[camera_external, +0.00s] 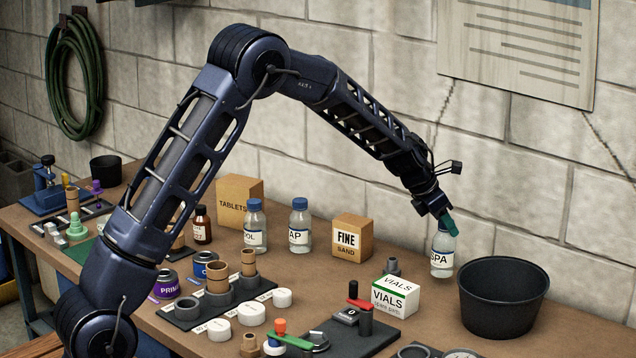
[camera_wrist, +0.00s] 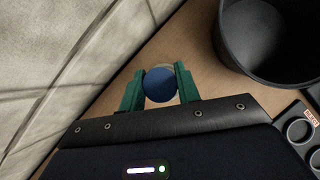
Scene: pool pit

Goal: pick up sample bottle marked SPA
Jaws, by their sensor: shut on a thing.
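The sample bottle marked SPA (camera_external: 442,256) is clear with a white label and stands out at the right of the bench in the external view, just left of the black bucket. My gripper (camera_external: 445,220) is at its top, with green fingers around the cap. In the wrist view the blue cap (camera_wrist: 160,85) sits between the two green fingers of my gripper (camera_wrist: 160,88), which are shut on it. The bottle looks upright. I cannot tell whether its base touches the bench. Its body is mostly hidden below the cap in the wrist view.
The black bucket (camera_external: 499,298) stands close on the right. A VIALS box (camera_external: 396,295) is in front to the left. A FINE SAND box (camera_external: 352,238) and two other blue-capped bottles, AP (camera_external: 300,228) and OL (camera_external: 255,228), stand farther left. The block wall (camera_external: 540,180) is close behind.

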